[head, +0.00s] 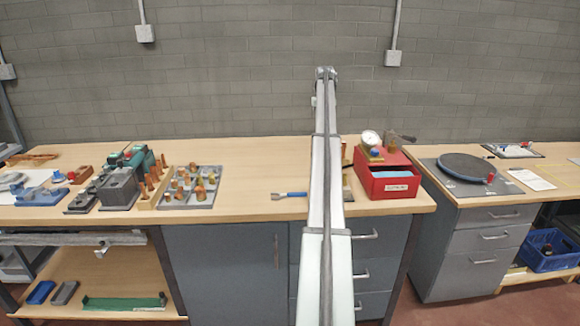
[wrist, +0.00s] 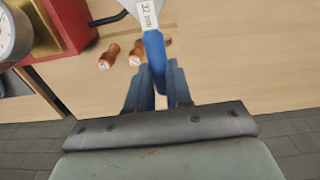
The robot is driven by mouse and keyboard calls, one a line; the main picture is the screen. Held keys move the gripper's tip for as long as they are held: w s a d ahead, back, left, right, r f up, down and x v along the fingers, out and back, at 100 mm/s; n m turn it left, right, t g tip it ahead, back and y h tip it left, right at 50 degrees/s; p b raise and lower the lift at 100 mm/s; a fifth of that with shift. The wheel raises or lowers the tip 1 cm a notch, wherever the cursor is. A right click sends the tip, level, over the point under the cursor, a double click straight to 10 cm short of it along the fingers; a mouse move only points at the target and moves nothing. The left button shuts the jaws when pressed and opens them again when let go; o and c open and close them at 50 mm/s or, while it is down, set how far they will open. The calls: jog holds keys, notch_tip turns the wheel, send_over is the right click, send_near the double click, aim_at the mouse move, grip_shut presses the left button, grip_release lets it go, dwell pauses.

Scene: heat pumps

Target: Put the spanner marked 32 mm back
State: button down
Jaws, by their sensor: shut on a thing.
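The spanner marked 32 mm (wrist: 153,45) has a blue handle, a white label and a grey head cut off by the top edge of the wrist view. My gripper (wrist: 158,82) is shut on its blue handle, with the labelled end pointing away from the fingers. In the head view my gripper is hidden behind my arm. A blue-handled spanner (head: 292,194) shows there just left of my arm, near the bench's front edge. I cannot tell from that view whether it is the held one.
A red box (head: 388,178) stands right of my arm with a gauge (head: 370,139) on it; the red box shows at the wrist view's upper left (wrist: 74,22). Copper fittings (wrist: 108,57) lie near the spanner. A grey tray of fittings (head: 207,194) stands to the left, with bare bench between.

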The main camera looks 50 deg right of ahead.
jog(key=w+a+f+n, duration=0.2)
jog(key=w+a+f, duration=0.2)
jog(key=w+a, duration=0.65)
jog(key=m, duration=0.2)
send_over(274, 177)
jog(key=shift+f, duration=2.6)
jog(key=shift+s+f, duration=0.1)
jog(key=shift+f, duration=4.6)
jog(key=shift+f, duration=0.1)
jog(key=c, duration=1.5)
grip_release()
jog(key=o, duration=0.5)
jog(key=shift+c, duration=0.2)
